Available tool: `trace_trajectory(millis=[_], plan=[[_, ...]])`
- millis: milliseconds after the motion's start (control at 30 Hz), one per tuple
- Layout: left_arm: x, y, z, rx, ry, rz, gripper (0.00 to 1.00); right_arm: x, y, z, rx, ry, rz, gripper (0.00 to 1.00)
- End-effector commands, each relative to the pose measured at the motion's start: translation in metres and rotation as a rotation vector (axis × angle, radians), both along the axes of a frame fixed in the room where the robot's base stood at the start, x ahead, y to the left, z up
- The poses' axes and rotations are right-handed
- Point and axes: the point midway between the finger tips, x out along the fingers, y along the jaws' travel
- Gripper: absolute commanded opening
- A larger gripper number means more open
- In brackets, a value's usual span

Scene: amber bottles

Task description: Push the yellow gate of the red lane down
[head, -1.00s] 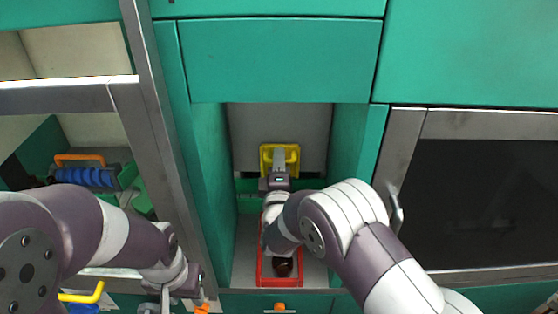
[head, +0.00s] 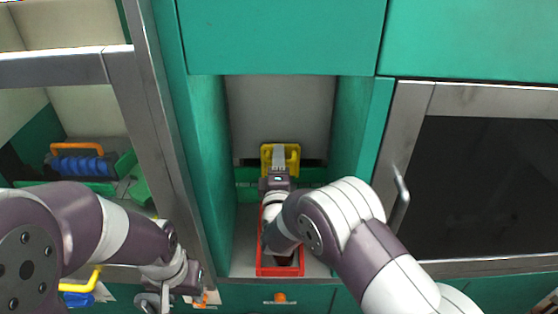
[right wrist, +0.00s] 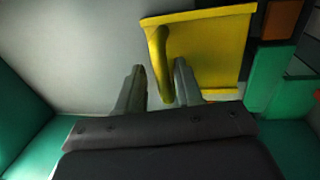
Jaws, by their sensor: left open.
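The yellow gate (head: 293,153) stands upright at the back of the middle bay in the head view. It shows close up as a yellow panel with a bar handle in the right wrist view (right wrist: 215,50). My right gripper (head: 278,158) is at the gate. In the right wrist view its two fingers (right wrist: 160,82) are apart, with the yellow bar between or just beyond them. Contact cannot be told. The red lane (head: 298,262) runs below my right arm, which hides much of it. A dark bottle (head: 284,263) shows partly at its near end. My left gripper (head: 165,298) is open and empty, low on the left.
Green side walls (head: 212,170) flank the narrow bay. A grey-framed cabinet (head: 480,190) with a handle is at right. An open shelf at left holds a blue item with an orange handle (head: 78,160). An orange knob (head: 280,297) sits below the lane.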

Motion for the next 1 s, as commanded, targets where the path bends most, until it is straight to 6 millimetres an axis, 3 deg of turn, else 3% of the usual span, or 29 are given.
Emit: trace_trajectory(millis=[167, 600, 767, 1000], plan=[[0.0, 0.0, -0.005, 0.0, 0.0, 0.0, 0.43, -0.007, 0.0, -0.003, 0.0, 0.0, 0.0, 0.36], [0.0, 0.0, -0.04, 0.0, 0.0, 0.0, 0.43, -0.111, 0.002, -0.022, 0.0, -0.001, 0.004, 0.36], [0.0, 0.0, -0.043, 0.0, 0.0, 0.0, 0.43, -0.125, 0.001, -0.022, 0.0, -0.002, 0.002, 0.36], [0.0, 0.0, -0.042, 0.0, 0.0, 0.0, 0.43, -0.126, 0.0, -0.022, 0.0, -0.001, 0.0, 0.36]])
